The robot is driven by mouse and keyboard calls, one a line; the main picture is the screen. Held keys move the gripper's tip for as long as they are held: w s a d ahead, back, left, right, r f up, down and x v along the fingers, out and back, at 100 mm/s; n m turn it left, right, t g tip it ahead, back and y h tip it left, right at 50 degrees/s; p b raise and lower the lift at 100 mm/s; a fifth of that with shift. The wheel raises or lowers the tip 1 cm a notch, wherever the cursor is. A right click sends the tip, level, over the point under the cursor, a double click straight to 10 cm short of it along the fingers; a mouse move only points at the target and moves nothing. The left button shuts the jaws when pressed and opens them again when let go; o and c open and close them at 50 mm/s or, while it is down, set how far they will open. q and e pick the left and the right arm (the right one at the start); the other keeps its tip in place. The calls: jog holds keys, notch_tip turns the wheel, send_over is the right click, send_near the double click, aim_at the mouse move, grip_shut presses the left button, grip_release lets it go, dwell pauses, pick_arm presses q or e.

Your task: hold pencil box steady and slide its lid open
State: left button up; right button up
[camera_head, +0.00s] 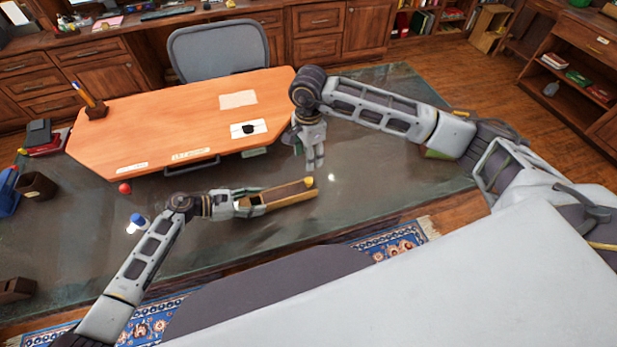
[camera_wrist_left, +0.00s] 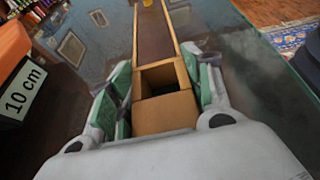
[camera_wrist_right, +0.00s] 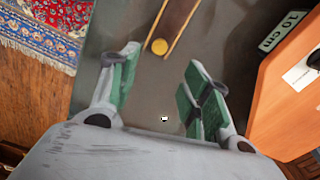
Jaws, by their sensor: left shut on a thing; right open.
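The pencil box (camera_wrist_left: 167,112) is a long light-wood box with a dark brown sliding lid (camera_wrist_left: 154,35) and a round yellow knob (camera_head: 309,182) at its far end. My left gripper (camera_head: 250,202) is shut on the box's near end, one green-padded finger along each side in the left wrist view. A dark opening shows between the lid and the solid near end. My right gripper (camera_head: 315,164) points down close to the knob. In the right wrist view it is open and empty, and the knob (camera_wrist_right: 159,46) shows just beyond its fingertips.
The box is over a dark glassy table (camera_head: 370,190). An orange desk board (camera_head: 180,120) lies behind it, with papers and a pencil holder (camera_head: 96,108). A red ball (camera_head: 125,188) and a blue-and-white object (camera_head: 136,223) are at left. The table right of the box looks clear.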

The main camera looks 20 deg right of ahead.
aim_at(309, 180)
jog(key=shift+f, duration=5.95)
grip_shut()
